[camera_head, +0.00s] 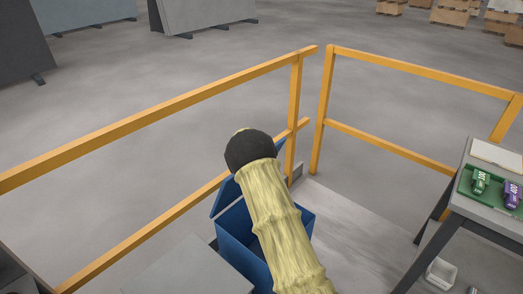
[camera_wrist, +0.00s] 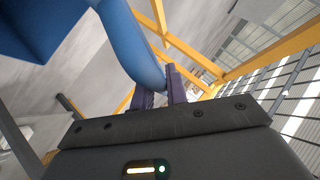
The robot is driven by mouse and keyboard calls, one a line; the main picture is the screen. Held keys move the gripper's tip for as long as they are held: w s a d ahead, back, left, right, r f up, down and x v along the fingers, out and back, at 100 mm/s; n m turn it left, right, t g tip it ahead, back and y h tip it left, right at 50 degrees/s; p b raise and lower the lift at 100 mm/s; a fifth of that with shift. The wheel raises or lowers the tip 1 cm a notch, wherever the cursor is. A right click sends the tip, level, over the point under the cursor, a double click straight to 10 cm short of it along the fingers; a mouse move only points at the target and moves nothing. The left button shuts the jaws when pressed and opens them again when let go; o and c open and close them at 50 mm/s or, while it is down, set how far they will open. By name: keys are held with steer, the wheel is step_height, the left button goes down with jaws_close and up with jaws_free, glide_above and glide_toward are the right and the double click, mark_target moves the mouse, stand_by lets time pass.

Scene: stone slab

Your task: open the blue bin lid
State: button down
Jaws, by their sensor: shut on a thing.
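The blue bin (camera_head: 236,245) stands on the floor inside the yellow railing, partly hidden by my arm. Its blue lid (camera_head: 224,199) is raised and tilted up at the bin's far side, near the railing. My sleeved arm covers the middle of the lid and hides the gripper in the head view. In the wrist view, my gripper (camera_wrist: 160,90) is shut on a curved blue edge of the lid (camera_wrist: 137,45), which runs up from between the two purple fingers. A darker blue surface, perhaps part of the bin, fills the upper left corner there.
A yellow railing (camera_head: 170,105) runs close behind the bin, with another section (camera_head: 420,75) to the right. A grey table (camera_head: 470,200) at right holds a green tray with green and purple items. A small white container (camera_head: 441,272) is below it.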

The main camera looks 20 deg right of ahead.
steer(key=shift+w+a+r, duration=0.1)
steer(key=shift+w+r, duration=0.1)
steer(key=shift+w, duration=0.15)
steer(key=shift+a, duration=0.1)
steer(key=c, duration=1.4)
jaws_free()
steer(key=shift+w, duration=0.15)
steer(key=shift+f, duration=0.1)
steer(key=shift+a, duration=0.15)
steer(key=shift+s+r, duration=0.25)
steer(key=shift+s, duration=0.05)
steer(key=b+v, duration=0.1)
steer(key=v, duration=1.5)
steer(key=shift+s+a, duration=0.2)
steer(key=shift+s, duration=0.05)
